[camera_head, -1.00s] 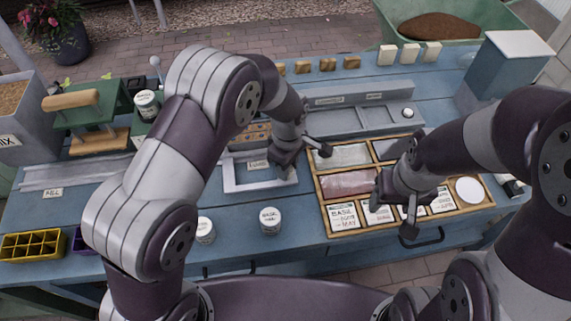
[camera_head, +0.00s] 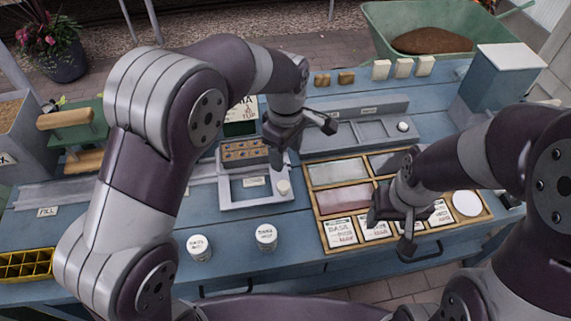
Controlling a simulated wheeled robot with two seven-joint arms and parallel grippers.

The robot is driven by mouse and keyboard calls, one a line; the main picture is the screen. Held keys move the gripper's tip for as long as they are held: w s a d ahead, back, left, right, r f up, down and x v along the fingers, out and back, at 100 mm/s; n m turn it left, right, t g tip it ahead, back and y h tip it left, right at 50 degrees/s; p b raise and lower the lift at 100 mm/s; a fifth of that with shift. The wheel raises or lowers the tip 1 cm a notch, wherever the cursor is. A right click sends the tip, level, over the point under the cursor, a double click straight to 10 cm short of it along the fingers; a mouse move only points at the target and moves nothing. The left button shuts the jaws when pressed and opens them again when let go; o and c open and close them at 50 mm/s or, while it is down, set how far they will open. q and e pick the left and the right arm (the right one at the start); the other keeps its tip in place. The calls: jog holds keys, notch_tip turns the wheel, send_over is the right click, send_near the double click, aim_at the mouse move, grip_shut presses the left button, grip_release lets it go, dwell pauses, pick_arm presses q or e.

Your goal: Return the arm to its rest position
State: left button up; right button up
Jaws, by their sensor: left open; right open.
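My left gripper (camera_head: 302,143) is open and empty, with its fingers spread. It hangs above the grey tray frame (camera_head: 222,190) and its wooden seed block (camera_head: 243,153) near the middle of the blue bench. A small white round item (camera_head: 284,187) stands at the tray's right side, just below my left gripper and apart from it. My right gripper (camera_head: 391,234) is open over the front of the wooden card box (camera_head: 336,250). It partly hides the seed cards there. I cannot tell whether it touches them.
Two white labelled jars (camera_head: 199,247) (camera_head: 266,237) stand near the bench's front edge. A yellow divided tray (camera_head: 25,264) is at the far left. A blue bin (camera_head: 497,85) is at the back right. My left arm hides much of the bench's left part.

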pick_arm(q)
jog(key=shift+r, duration=0.35)
jog(key=s+a+f+m+t, duration=0.1)
jog(key=s+a+f+m, duration=0.1)
jog(key=s+a+m, duration=0.9)
jog(key=s+a, duration=0.3)
jog(key=a, duration=0.1)
jog(key=shift+a+f+m, duration=0.3)
jog(key=shift+a+m, duration=0.05)
jog(key=shift+m, duration=0.05)
